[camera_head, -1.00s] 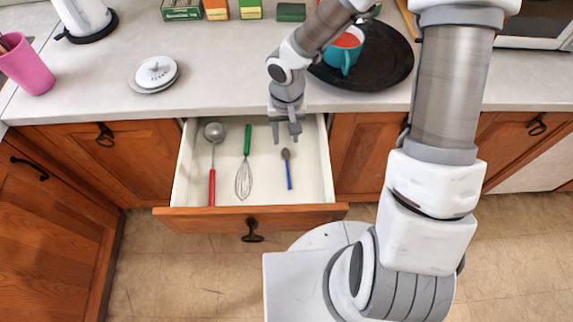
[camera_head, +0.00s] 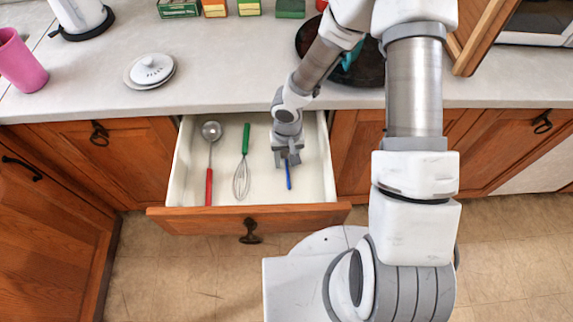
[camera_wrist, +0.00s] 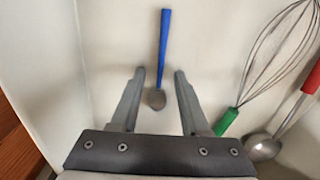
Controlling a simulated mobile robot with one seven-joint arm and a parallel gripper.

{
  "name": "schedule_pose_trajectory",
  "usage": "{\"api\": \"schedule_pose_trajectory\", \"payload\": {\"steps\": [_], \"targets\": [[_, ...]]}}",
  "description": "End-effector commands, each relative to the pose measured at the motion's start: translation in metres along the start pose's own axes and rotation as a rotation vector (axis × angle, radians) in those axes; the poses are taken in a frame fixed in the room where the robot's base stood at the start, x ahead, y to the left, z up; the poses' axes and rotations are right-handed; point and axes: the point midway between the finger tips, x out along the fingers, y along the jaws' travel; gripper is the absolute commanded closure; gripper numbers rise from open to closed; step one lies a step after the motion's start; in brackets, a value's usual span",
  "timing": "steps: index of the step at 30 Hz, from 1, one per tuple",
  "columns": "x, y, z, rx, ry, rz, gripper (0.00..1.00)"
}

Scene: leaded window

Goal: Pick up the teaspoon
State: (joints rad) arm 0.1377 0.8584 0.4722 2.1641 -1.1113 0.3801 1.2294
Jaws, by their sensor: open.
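The teaspoon has a blue handle (camera_head: 289,178) and a dark grey bowl. It lies on the floor of the open drawer (camera_head: 265,186), right of the whisk. In the head view my gripper (camera_head: 287,163) is over the bowl end and hides it. In the wrist view the teaspoon (camera_wrist: 163,45) points away from me, with its bowl between the two open fingertips of my gripper (camera_wrist: 159,72). The fingers stand apart on either side of it, and nothing is held. How far above the drawer floor the fingertips are, I cannot tell.
A whisk with a green handle (camera_head: 246,138) and a ladle with a red handle (camera_head: 209,186) lie in the drawer's left half. The drawer walls surround my gripper, with the right wall close. A black tray (camera_head: 365,72) stands on the counter behind.

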Motion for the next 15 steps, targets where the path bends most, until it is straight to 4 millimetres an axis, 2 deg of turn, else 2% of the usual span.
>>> {"api": "schedule_pose_trajectory", "payload": {"steps": [5, 8, 13, 15], "targets": [[-0.0003, 0.0, -0.0003, 0.0, 0.001, 0.0, 0.54], [-0.0004, 0.0, -0.0003, 0.0, 0.001, 0.0, 0.69], [-0.0004, 0.0001, -0.0003, 0.0, 0.001, 0.0, 0.99], [-0.0004, 0.0001, -0.0003, 0.0, 0.001, 0.0, 1.0]]}}
